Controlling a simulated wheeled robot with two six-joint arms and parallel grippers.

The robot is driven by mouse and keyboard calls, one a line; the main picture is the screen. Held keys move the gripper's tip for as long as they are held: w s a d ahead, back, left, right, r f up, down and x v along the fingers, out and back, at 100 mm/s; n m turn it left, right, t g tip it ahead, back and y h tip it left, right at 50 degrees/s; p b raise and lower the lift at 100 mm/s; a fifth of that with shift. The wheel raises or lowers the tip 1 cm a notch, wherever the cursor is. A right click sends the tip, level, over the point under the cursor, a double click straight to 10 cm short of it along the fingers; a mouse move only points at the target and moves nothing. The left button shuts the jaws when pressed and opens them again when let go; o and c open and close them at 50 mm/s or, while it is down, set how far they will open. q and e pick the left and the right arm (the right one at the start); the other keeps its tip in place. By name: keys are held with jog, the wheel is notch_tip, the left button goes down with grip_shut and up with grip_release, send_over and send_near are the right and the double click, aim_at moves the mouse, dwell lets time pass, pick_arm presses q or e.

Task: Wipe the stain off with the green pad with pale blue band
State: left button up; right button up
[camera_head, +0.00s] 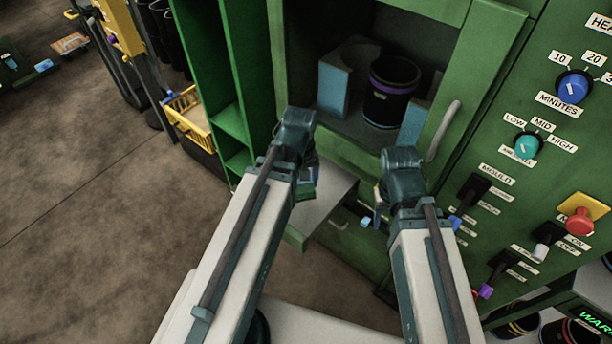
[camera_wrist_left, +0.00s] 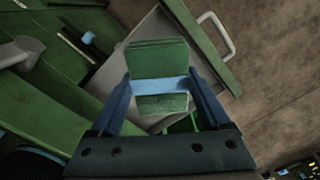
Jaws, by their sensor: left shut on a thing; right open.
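The green pad with pale blue band (camera_wrist_left: 157,58) is between the blue fingers of my left gripper (camera_wrist_left: 160,90) in the left wrist view. The gripper is shut on it at the band. Below the pad lies the grey surface of a pulled-out drawer (camera_wrist_left: 115,76); I cannot tell whether the pad touches it. In the head view my left gripper (camera_head: 303,180) is above the drawer (camera_head: 325,196), and the arm hides most of the pad. My right gripper (camera_head: 383,208) is open, to the right of the drawer. I cannot make out a stain.
The open green cabinet above the drawer holds a black pot with a purple band (camera_head: 392,92) and a pale blue block (camera_head: 336,88). A control panel with knobs, including a blue dial (camera_head: 573,87), stands at the right. A yellow basket (camera_head: 190,118) is at the left. Brown floor (camera_head: 90,180) is clear.

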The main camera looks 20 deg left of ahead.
pick_arm(q)
jog(key=w+f+m+b, duration=0.1)
jog(key=w+f+b, duration=0.8)
jog(key=w+f, duration=0.2)
jog(key=shift+a+f+m, duration=0.15)
jog(key=shift+f+m, duration=0.05)
jog(key=shift+m, duration=0.1)
jog(key=shift+s+b, duration=0.1)
jog(key=shift+b, duration=0.25)
